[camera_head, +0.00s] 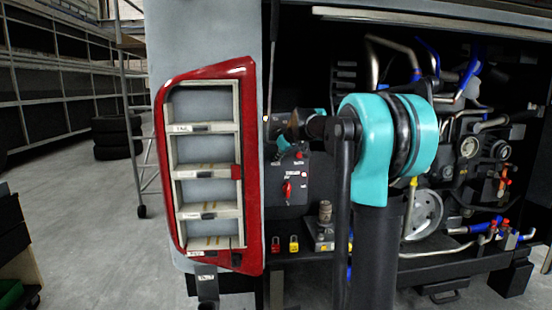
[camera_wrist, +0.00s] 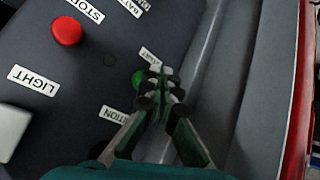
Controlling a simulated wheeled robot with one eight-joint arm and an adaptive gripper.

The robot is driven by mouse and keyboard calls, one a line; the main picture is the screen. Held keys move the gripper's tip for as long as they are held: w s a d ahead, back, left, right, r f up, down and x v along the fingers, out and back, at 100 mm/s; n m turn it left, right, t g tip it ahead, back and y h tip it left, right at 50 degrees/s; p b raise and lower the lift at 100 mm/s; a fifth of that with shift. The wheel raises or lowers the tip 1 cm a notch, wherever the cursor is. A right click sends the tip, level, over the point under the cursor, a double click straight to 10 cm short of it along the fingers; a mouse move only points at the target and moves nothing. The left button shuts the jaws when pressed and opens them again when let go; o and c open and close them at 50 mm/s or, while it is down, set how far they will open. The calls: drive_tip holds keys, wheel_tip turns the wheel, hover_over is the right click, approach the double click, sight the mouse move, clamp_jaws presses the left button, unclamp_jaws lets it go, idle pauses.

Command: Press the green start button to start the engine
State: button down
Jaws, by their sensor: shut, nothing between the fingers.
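The green start button (camera_wrist: 138,79) shows in the wrist view, partly covered by the fingertips, beside a label that is partly hidden. My gripper (camera_wrist: 158,86) is shut and empty, with its fingertips right at the button's edge in the picture. I cannot tell whether they touch it. The dark control panel (camera_wrist: 100,65) carries the button, and it also shows in the head view (camera_head: 284,172). In the head view my teal and black arm reaches toward the panel's top, and the green button cannot be made out there.
A red stop button (camera_wrist: 67,31) and a LIGHT label (camera_wrist: 34,80) are on the same panel. A red rotary switch (camera_head: 288,190) sits lower on it. A red-framed light housing (camera_head: 254,170) stands left of the panel. Engine parts (camera_head: 470,150) fill the bay at right.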

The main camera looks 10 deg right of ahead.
drive_tip(key=shift+w, duration=0.15)
idle(0.6)
drive_tip(key=shift+w, duration=0.3)
drive_tip(key=shift+w, duration=0.45)
idle(0.8)
drive_tip(key=shift+s, duration=0.9)
drive_tip(key=s, duration=0.5)
idle(0.5)
idle(0.4)
